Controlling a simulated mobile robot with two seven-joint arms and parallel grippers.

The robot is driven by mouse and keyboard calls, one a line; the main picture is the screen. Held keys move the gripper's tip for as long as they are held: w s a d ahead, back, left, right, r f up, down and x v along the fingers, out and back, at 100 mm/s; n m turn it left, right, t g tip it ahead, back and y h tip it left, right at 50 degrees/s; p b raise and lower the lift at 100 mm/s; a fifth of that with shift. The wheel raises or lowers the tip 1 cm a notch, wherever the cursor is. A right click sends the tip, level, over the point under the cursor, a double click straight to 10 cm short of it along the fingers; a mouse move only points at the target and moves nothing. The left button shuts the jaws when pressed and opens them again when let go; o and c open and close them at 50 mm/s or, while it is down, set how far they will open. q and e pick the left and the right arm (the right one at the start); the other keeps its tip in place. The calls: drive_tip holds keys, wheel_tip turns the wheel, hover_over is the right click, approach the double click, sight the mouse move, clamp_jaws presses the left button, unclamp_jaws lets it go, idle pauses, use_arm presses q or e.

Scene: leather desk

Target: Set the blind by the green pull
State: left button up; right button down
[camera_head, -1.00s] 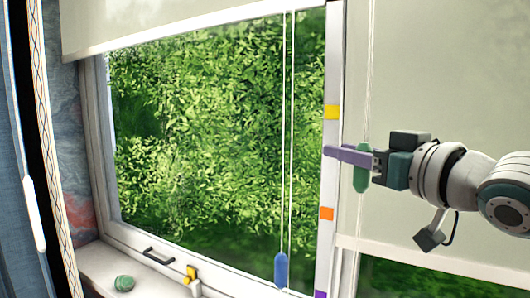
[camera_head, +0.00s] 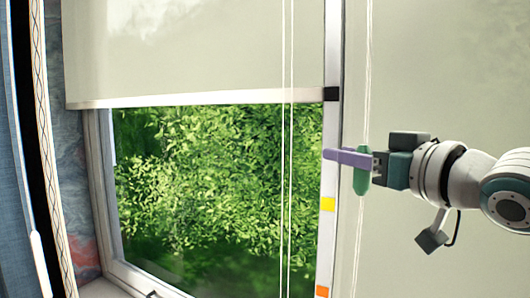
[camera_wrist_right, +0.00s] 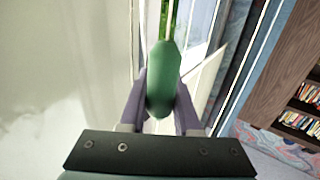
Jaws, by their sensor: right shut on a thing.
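The green pull (camera_head: 361,176) hangs on a pale cord in front of the right-hand blind (camera_head: 440,80). My right gripper (camera_head: 352,157) is shut around this pull, with one purple finger reaching left across the window post. In the right wrist view the green pull (camera_wrist_right: 163,80) stands between the two purple fingers (camera_wrist_right: 160,105). The right-hand blind covers the glass behind my arm, and its bottom edge is out of view. My left gripper is not in view.
The left blind (camera_head: 190,55) hangs partly down over its window. Its cords (camera_head: 287,180) run down past the frame's lower edge. The post carries black (camera_head: 331,94), yellow (camera_head: 328,204) and orange (camera_head: 322,291) marks. A curtain (camera_head: 22,150) hangs far left.

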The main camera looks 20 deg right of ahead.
drive_tip(key=shift+r, duration=0.45)
drive_tip(key=c, duration=0.9)
unclamp_jaws()
drive_tip(key=shift+o, duration=1.4)
drive_tip(key=shift+f, duration=0.15)
drive_tip(key=s+d+b, duration=0.1)
drive_tip(key=s+b, duration=0.4)
drive_tip(key=s, duration=0.5)
